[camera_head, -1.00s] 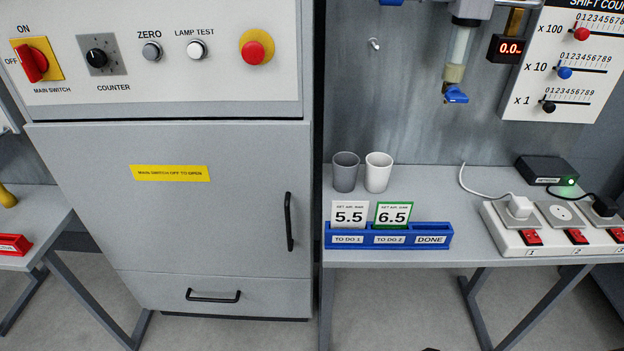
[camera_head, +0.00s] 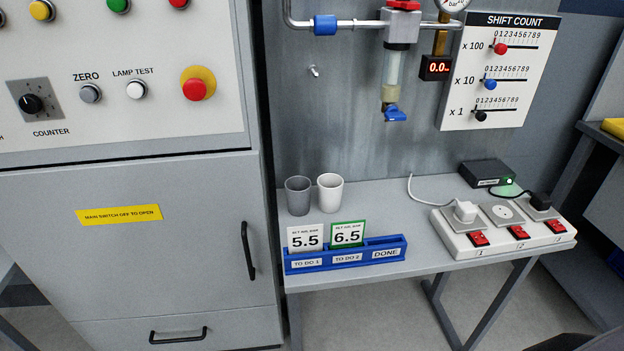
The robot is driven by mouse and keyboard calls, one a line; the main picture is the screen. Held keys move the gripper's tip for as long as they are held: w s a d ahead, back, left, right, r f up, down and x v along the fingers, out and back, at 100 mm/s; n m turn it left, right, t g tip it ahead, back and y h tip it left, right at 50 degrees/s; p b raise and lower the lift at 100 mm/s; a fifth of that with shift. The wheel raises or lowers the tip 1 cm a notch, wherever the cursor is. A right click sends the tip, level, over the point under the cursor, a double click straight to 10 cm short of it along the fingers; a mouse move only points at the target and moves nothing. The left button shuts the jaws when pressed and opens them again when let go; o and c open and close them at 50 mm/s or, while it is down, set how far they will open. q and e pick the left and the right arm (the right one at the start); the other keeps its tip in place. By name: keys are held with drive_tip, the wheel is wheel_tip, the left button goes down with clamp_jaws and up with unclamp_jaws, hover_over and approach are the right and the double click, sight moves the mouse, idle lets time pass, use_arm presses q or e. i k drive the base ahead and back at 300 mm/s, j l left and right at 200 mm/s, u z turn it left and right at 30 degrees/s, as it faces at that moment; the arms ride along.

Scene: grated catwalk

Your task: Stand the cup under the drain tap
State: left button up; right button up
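Two cups stand upright side by side at the back left of the grey bench: a dark grey cup (camera_head: 298,197) and a white cup (camera_head: 330,194). The blue drain tap (camera_head: 394,114) hangs below the clear bowl (camera_head: 393,75) of the air unit on the wall. It is higher than the cups and to their right. No cup is under it. Neither of my grippers is in view.
The bench (camera_head: 385,215) is bare below the tap. A blue card rack (camera_head: 345,256) with 5.5 and 6.5 cards stands in front of the cups. A power strip (camera_head: 503,228) and a black box (camera_head: 487,173) stand at right. A grey cabinet (camera_head: 170,240) borders the left.

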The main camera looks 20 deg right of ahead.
sight(374, 198)
drive_tip(key=l, duration=0.85)
drive_tip(key=i+l+z, duration=0.15)
drive_tip(key=l, duration=1.5)
drive_tip(key=z, duration=0.05)
